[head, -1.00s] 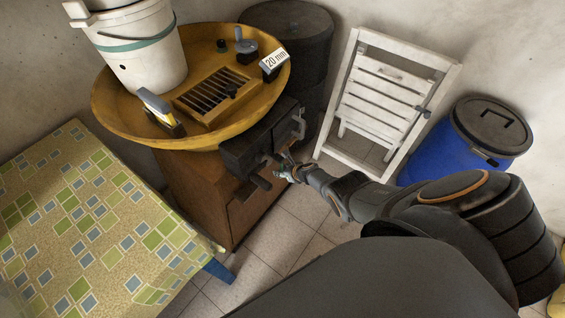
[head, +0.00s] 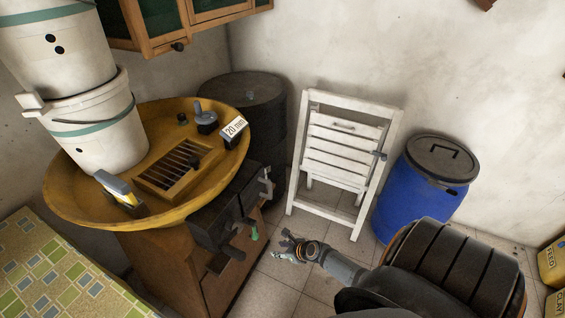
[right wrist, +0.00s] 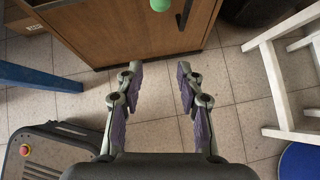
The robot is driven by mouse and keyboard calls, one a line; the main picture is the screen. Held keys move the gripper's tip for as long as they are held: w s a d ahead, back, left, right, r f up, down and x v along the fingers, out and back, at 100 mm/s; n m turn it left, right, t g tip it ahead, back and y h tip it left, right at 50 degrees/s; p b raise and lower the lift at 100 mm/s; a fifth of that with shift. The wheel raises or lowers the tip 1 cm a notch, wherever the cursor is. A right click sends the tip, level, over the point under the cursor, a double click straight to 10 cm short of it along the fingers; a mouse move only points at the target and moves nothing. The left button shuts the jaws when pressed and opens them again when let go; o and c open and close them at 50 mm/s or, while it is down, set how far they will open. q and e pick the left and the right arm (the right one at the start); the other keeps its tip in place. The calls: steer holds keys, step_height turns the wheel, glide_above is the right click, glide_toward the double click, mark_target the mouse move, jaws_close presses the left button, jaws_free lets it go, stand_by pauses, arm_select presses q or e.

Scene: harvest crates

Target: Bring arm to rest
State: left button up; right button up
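My right gripper (head: 289,250) shows in the head view at the end of my right arm, which comes in from the lower right. It is in front of the wooden cabinet (head: 160,268) and to the right of it. In the right wrist view my right gripper (right wrist: 157,88) has its two fingers spread apart with only floor tiles between them. It is open and empty. A green round thing (right wrist: 160,5) shows ahead of the fingers, at the cabinet's front, and it also shows in the head view (head: 254,234). My left gripper is in neither view.
A yellow basin (head: 75,196) with a grate stands on the cabinet, with stacked white buckets (head: 95,140) at left. A dark vise-like block (head: 215,222) juts from the cabinet. A white folding chair (head: 345,150), blue barrel (head: 410,195) and patterned table (head: 50,280) stand around. Tiled floor is open between.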

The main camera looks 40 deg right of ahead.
steer(key=shift+s, duration=0.45)
steer(key=shift+d, duration=0.1)
